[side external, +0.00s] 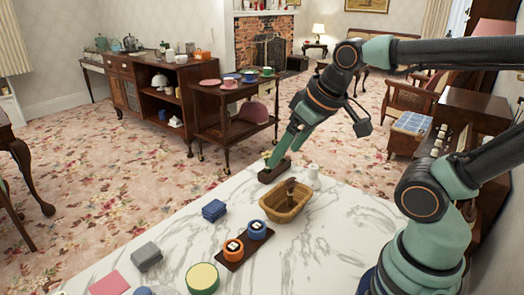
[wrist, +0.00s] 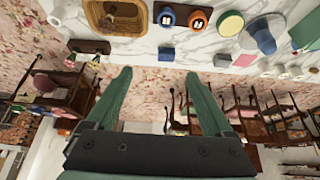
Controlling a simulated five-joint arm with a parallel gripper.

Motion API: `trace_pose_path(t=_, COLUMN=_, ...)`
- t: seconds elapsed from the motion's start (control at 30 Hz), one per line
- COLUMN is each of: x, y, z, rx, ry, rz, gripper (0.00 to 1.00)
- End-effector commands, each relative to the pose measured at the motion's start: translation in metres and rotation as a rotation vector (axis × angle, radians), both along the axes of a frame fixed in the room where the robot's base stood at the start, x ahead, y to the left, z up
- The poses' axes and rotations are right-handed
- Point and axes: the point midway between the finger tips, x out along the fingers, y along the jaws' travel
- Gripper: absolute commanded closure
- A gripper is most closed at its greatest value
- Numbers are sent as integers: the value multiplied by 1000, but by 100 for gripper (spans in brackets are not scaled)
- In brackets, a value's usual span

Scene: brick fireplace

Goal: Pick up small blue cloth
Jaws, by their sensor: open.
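The small blue cloth (side external: 214,210) lies folded as a little block on the white marble table, near its left edge, in the side view. It also shows in the wrist view (wrist: 166,53), just beyond the gap between the fingertips, near the table edge. My gripper (side external: 281,156) hangs in the air above the far end of the table, to the right of and beyond the cloth. Its two green fingers are spread apart with nothing between them, as the wrist view also shows (wrist: 158,74). The cloth is not touched by the fingers.
A wicker basket (side external: 287,207) holding a brown item stands right of the cloth. A dark tray (side external: 243,246) with blue and orange round pieces lies nearer. Grey (side external: 147,256) and pink (side external: 109,284) cloths lie front left. A dark planter (side external: 272,172) is at the far edge.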

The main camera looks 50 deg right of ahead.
Motion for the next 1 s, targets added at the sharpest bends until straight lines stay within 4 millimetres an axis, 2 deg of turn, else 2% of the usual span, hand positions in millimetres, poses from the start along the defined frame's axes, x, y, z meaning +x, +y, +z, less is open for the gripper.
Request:
trace_pose_path(t=0.4, x=0, y=0, z=0, rx=0, ry=0, rz=0, gripper=14)
trace_pose_path(t=0.43, x=0, y=0, z=0, rx=0, ry=0, rz=0, gripper=7)
trace_pose_path(t=0.73, x=2, y=0, z=1, rx=6, ry=4, rz=-11, gripper=7)
trace_pose_path(t=0.87, x=14, y=1, z=5, rx=44, ry=35, rz=-82, gripper=7)
trace_pose_path(t=1.0, x=40, y=4, z=10, rx=119, ry=93, rz=-238, gripper=7)
